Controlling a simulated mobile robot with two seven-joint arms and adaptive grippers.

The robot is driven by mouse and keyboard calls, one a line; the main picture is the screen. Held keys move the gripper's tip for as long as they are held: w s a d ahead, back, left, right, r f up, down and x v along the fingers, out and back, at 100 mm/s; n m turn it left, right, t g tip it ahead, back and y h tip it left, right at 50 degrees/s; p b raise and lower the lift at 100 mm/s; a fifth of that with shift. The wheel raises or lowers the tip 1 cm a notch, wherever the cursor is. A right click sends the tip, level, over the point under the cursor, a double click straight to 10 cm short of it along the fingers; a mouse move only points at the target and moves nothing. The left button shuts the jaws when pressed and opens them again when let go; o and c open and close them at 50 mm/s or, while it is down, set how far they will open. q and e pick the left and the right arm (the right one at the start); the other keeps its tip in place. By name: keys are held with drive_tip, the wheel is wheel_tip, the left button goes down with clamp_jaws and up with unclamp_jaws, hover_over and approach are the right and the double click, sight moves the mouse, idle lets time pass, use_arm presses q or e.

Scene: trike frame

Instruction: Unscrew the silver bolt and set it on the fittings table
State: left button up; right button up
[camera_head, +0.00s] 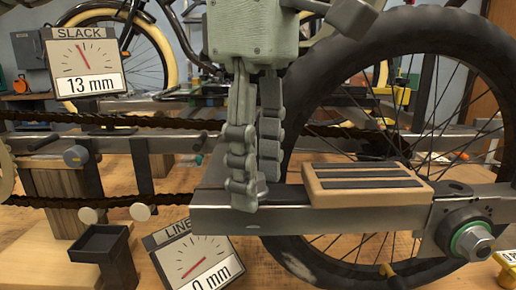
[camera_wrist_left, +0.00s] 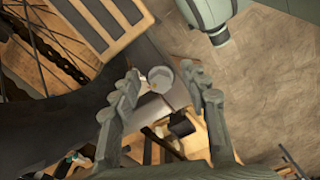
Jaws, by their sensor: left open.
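My left gripper (camera_head: 255,190) hangs fingers-down in front of the left part of the grey metal beam (camera_head: 330,218). Its fingers are apart and hold nothing. In the left wrist view the open fingertips (camera_wrist_left: 168,85) stand on either side of a pale silvery round piece (camera_wrist_left: 160,77), which may be the bolt; it is too small to be sure. In the head view the gripper hides that spot. A large silver hex head (camera_head: 478,242) with a green ring sits at the beam's right end, well apart from the gripper. The right gripper is not in view. I cannot identify the fittings table.
A wooden block (camera_head: 368,184) with dark strips sits on the beam, right of the gripper. The big black wheel (camera_head: 303,125) stands behind. A small black open box (camera_head: 103,240) and two dials, SLACK (camera_head: 86,62) and LINE (camera_head: 195,260), stand to the left.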

use_arm(q)
drive_tip(key=shift+c, duration=0.3)
clamp_jaws()
drive_tip(key=n, duration=0.5)
drive_tip(key=shift+w, duration=0.15)
drive_tip(key=n, duration=0.7)
drive_tip(key=shift+w+r, duration=0.1)
drive_tip(key=shift+w, duration=0.05)
drive_tip(key=shift+c, duration=0.5)
unclamp_jaws()
